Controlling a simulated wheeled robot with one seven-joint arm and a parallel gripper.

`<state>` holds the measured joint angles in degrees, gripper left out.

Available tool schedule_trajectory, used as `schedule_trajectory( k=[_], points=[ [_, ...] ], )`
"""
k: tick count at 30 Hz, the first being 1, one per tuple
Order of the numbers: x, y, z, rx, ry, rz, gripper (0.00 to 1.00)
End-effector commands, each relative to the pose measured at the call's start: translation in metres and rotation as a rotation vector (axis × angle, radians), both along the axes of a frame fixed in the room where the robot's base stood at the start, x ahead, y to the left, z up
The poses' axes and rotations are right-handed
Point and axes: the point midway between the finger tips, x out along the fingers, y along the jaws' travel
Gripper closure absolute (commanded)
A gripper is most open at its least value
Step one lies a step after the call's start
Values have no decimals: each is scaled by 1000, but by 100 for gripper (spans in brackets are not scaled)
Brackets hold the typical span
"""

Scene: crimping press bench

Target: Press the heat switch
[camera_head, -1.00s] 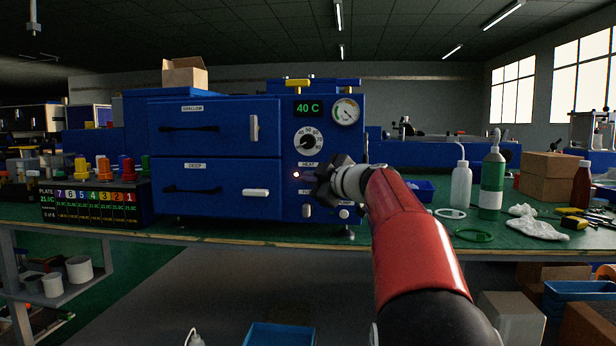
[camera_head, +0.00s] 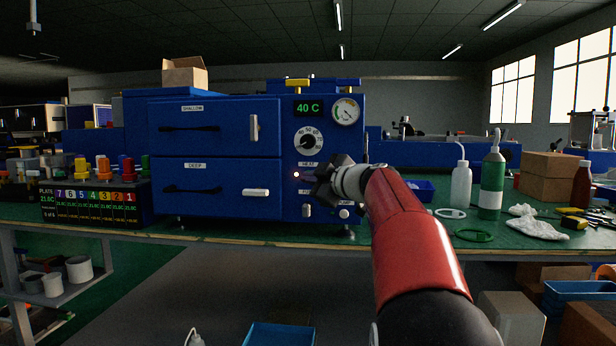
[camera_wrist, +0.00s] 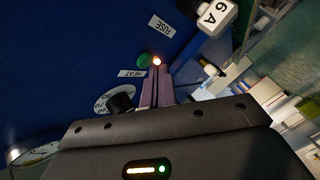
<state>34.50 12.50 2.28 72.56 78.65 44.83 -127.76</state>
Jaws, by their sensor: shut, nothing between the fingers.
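The blue press cabinet has a HEAT label (camera_head: 309,164) on its right panel, below the dial. The same HEAT label (camera_wrist: 131,73) shows in the wrist view. Beside it is a round green part (camera_wrist: 145,60), probably the heat switch, partly hidden by my fingertips. In the head view my gripper (camera_head: 304,176) is close to the panel. I cannot tell whether it touches the switch.
The dial (camera_head: 309,140), a 40 C display (camera_head: 308,108) and a gauge (camera_head: 345,111) sit above. Bottles (camera_head: 492,185) stand to the right on the green bench.

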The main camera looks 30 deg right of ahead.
Motion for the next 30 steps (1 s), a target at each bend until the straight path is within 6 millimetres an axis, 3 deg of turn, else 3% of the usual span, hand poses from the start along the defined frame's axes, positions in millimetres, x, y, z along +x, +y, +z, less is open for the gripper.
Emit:
schedule_trajectory(
  k=[30],
  points=[
    [7,-5,0,0,1,1,100]
  ],
)
